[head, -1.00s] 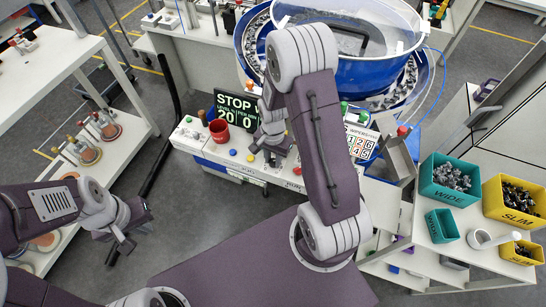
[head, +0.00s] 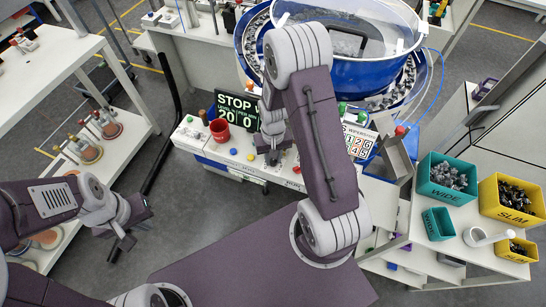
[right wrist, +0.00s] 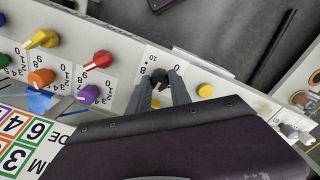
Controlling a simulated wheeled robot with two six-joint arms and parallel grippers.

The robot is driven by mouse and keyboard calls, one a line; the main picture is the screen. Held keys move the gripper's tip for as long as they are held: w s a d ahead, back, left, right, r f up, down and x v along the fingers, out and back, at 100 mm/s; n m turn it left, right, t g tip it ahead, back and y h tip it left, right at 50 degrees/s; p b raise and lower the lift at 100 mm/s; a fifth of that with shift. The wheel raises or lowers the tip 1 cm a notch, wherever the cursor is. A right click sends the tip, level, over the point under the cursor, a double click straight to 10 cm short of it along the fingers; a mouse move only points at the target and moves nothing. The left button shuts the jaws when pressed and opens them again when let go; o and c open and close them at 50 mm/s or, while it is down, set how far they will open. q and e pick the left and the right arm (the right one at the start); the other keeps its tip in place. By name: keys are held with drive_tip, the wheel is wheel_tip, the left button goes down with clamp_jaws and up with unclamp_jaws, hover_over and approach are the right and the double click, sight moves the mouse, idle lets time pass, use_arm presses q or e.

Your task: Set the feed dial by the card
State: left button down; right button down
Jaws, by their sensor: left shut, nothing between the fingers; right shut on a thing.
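My right gripper (head: 272,160) is over the white control panel (head: 236,150), below the black screen (head: 236,108) that reads STOP with 20 and 0. In the right wrist view my right gripper (right wrist: 168,88) is shut on a black dial knob (right wrist: 161,76) with a printed scale around it; its exact setting is partly hidden. The card (head: 360,140) with coloured numbers stands right of my right arm; part of it shows in the wrist view (right wrist: 22,140). My left gripper (head: 126,238) is shut and empty, away from the panel at the left.
Yellow (right wrist: 42,38), red (right wrist: 99,60), orange (right wrist: 41,77) and purple (right wrist: 88,94) knobs sit beside the black one, with a yellow button (right wrist: 205,90). The blue bowl feeder (head: 350,75) is behind; part bins (head: 448,180) are at right.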

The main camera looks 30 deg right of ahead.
sight(273, 160)
drive_tip(key=shift+w+r, duration=0.15)
drive_tip(key=shift+w, duration=0.05)
idle(0.4)
drive_tip(key=c, duration=1.3)
unclamp_jaws()
drive_tip(key=shift+o, duration=0.6)
drive_tip(key=shift+s, duration=0.15)
wheel_tip(273, 160, up, 9)
